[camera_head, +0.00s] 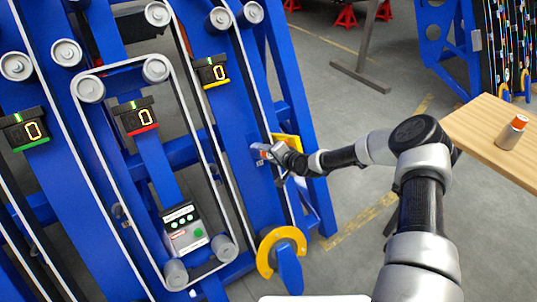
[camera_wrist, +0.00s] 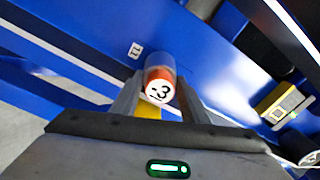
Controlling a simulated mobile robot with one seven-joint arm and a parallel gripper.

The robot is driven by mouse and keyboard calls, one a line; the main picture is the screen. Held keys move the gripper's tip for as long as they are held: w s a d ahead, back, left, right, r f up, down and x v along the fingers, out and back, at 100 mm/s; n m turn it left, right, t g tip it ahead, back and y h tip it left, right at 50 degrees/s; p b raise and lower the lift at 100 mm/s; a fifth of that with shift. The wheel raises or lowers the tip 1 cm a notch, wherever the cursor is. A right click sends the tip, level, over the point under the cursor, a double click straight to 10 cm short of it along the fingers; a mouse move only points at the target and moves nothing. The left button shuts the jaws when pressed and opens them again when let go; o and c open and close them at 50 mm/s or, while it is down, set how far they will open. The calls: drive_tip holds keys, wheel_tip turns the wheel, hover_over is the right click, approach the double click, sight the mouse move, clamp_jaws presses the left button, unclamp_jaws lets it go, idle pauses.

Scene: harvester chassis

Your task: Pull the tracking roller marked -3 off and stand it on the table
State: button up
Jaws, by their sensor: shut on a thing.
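The roller marked -3 (camera_wrist: 160,92) has a white end face, an orange band and a grey body. In the wrist view it sits between the fingers of my gripper (camera_wrist: 158,100), which is shut on it. In the head view my gripper (camera_head: 266,152) is at the right side of the blue chassis (camera_head: 232,118), and the roller is mostly hidden there. The roller's far end points at the blue panel; I cannot tell whether it still touches its mount. The wooden table (camera_head: 485,140) is at the right.
A grey roller with an orange band (camera_head: 512,132) stands upright on the table; its mark is unreadable. A yellow ring-shaped part (camera_head: 264,254) is low on the chassis. Belts, white pulleys (camera_head: 155,69) and counters (camera_head: 136,116) cover the chassis. Open floor lies between chassis and table.

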drive_tip(key=p+v, duration=0.5)
drive_tip(key=v, duration=0.5)
drive_tip(key=shift+s+d+r, duration=0.15)
drive_tip(key=shift+r, duration=0.25)
idle(1.4)
idle(0.6)
